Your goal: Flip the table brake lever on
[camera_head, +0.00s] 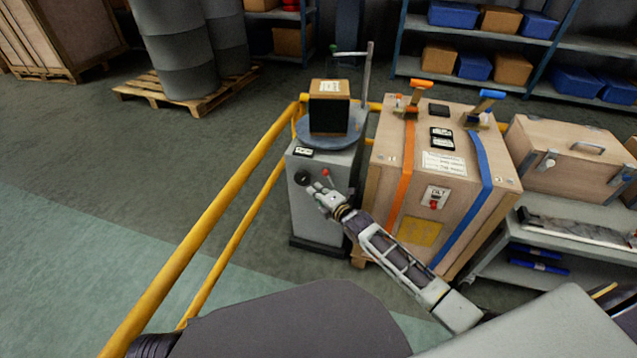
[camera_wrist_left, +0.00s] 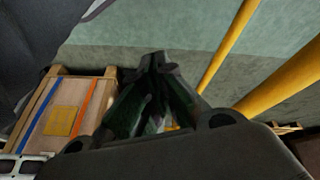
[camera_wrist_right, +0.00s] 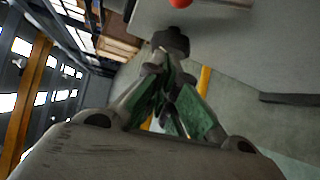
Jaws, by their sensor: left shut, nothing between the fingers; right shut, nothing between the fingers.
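The brake lever (camera_head: 327,174) is a short lever with a red knob on the front of the grey pedestal (camera_head: 325,226), which carries the round blue table (camera_head: 345,140). Its red knob (camera_wrist_right: 180,2) shows at the top edge of the right wrist view. My right gripper (camera_head: 315,188) is shut and empty, close in front of the pedestal and just below and left of the lever in the head view. I cannot tell whether it touches anything. My left gripper (camera_wrist_left: 156,62) is shut and empty in the left wrist view, pointing at open floor.
A black round knob (camera_head: 303,178) sits left of the lever. A box (camera_head: 329,107) stands on the round table. A strapped wooden crate (camera_head: 378,205) stands right of the pedestal. Yellow rails (camera_head: 215,212) run along the left.

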